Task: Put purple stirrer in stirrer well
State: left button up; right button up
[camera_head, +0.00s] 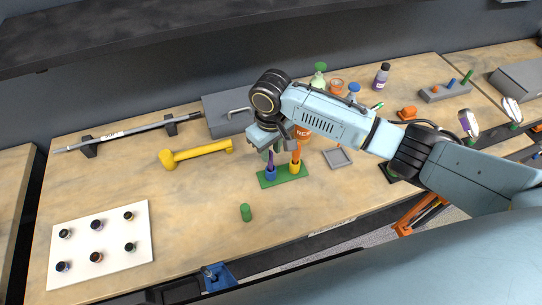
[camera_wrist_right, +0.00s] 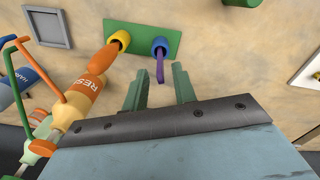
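The purple stirrer stands in the blue well of a green stand; its top shows in the right wrist view (camera_wrist_right: 160,69), and part of it in the head view (camera_head: 271,159). The blue well (camera_wrist_right: 160,46) is beside a yellow well (camera_wrist_right: 122,39) on the green stand (camera_head: 283,177). An orange stirrer (camera_head: 296,153) stands in the yellow well. My right gripper (camera_wrist_right: 158,82) is open above the stand, with the purple stirrer's end in line with the gap between its fingertips. No grip on it shows. My left gripper is not in view.
An orange-labelled bottle (camera_wrist_right: 80,95) stands close beside the right gripper. A green cylinder (camera_head: 246,212) is on the table before the stand. A grey square tray (camera_head: 337,158) is right of it. A yellow tool (camera_head: 195,153) lies to the left. A white board (camera_head: 98,245) holds several small pots.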

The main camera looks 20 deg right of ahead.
notch_tip(320, 180, up, 8)
jog(key=shift+r, duration=0.1)
jog(key=shift+s+a, duration=0.1)
dwell(1.3)
